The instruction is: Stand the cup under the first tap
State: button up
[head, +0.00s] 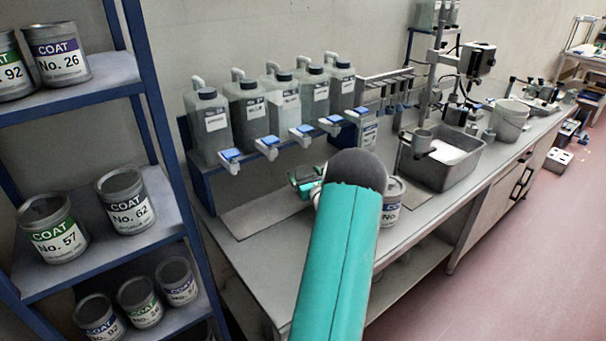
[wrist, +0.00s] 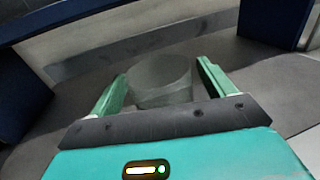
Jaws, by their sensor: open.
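A pale translucent cup (wrist: 158,82) stands upright on a grey surface in the wrist view. My gripper (wrist: 163,71) is open, with one finger on each side of the cup; the near rim of the gripper hides part of its base. In the head view my gripper (head: 305,181) is low over the bench, mostly behind my arm, and I cannot make out the cup clearly there. Several taps with blue levers stick out from a row of bottles above the bench; the leftmost tap (head: 230,157) is left of my gripper and the rightmost tap (head: 358,115) is right of it.
A labelled can (head: 391,205) stands on the bench just right of my arm. A metal basin (head: 441,172) and a white bucket (head: 509,122) are farther right. A blue shelf rack (head: 150,95) with paint cans is at the left. The bench front (head: 250,268) is clear.

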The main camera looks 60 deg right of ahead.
jog(key=v, duration=1)
jog(key=shift+a, duration=0.15)
